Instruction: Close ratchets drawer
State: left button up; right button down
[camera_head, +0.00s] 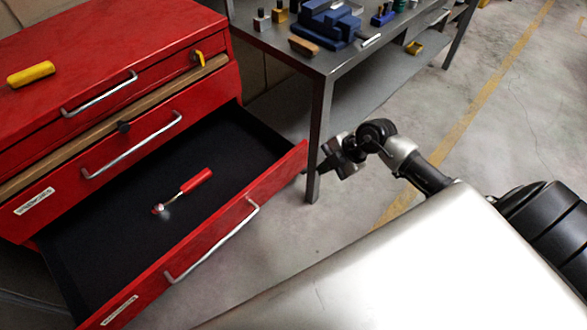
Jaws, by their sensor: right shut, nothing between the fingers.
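The red tool cabinet (60,58) stands at the left. Its lowest visible drawer (290,168) is pulled far out, showing a black lining. The open drawer has a silver bar handle (212,243) on its front and a small white label too blurred to read. A ratchet with a red handle (196,182) lies inside on the lining. My right gripper (325,166) is shut and empty, just beyond the far right end of the drawer front, near the table leg. I cannot tell whether it touches the drawer. My left gripper is not in view.
A grey metal workbench (330,62) stands behind the drawer, with a blue vise (327,22) and small tools on top. Its front leg (317,140) is close to my right gripper. A yellow-handled tool (31,74) lies on the cabinet. The floor at right is clear.

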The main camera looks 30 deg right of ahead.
aim_at(283, 178)
jog(key=shift+w+a+f, duration=0.9)
jog(key=shift+w+f, duration=0.2)
jog(key=shift+w+a+f, duration=0.85)
jog(key=shift+w+f, duration=0.2)
jog(key=shift+f, duration=0.05)
jog(key=shift+w+a+f, duration=0.9)
jog(key=shift+w+f, duration=0.2)
